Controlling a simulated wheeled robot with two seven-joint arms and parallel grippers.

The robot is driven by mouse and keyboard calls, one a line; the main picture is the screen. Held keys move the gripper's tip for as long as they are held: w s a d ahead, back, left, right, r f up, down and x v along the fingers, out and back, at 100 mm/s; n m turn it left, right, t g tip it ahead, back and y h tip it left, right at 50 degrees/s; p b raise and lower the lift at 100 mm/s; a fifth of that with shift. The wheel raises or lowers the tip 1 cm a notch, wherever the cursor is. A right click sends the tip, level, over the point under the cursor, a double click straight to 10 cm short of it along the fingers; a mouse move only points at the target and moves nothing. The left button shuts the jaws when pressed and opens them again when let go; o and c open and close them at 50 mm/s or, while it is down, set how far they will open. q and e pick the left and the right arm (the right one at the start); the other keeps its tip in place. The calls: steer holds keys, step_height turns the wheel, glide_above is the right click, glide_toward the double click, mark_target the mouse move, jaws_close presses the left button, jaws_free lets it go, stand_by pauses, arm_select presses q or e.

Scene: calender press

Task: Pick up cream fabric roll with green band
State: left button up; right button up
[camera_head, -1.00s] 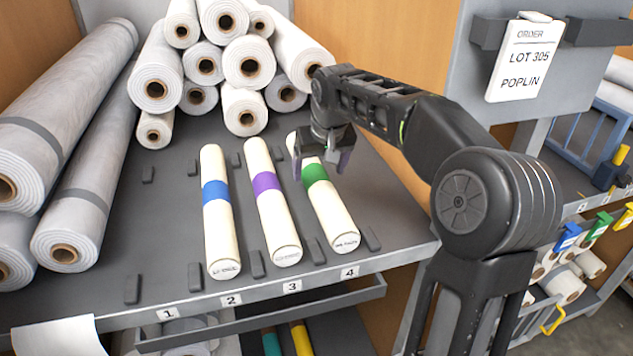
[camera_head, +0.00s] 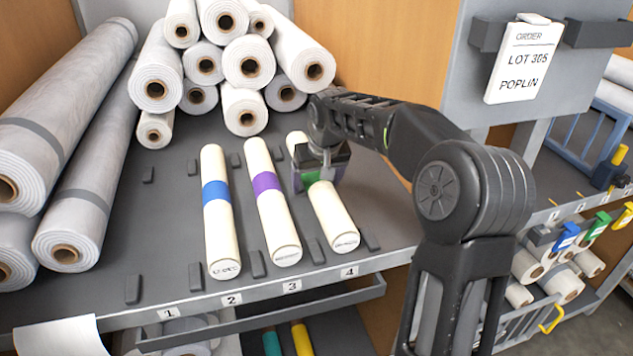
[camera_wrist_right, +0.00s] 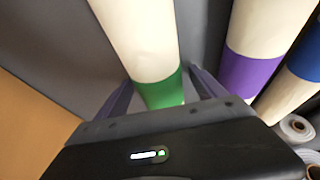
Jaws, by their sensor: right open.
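The cream fabric roll with the green band (camera_head: 335,222) lies on the grey shelf at the slot marked 4. My right gripper (camera_head: 320,182) is over its green band and hides most of it in the head view. In the right wrist view, the roll (camera_wrist_right: 143,40) and its green band (camera_wrist_right: 160,92) lie between the two open fingers of my right gripper (camera_wrist_right: 162,95), one on each side. I cannot tell whether the fingers touch the roll. My left gripper is not in view.
Cream rolls with a purple band (camera_head: 275,215) and a blue band (camera_head: 219,220) lie to the left. Small dark stops (camera_head: 258,264) stand between the slots. Stacked white rolls (camera_head: 246,62) fill the back, and large grey rolls (camera_head: 75,150) lie at the left.

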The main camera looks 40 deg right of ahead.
steer(key=shift+c, duration=0.4)
steer(key=shift+r, duration=0.1)
jaws_close()
stand_by(0.4)
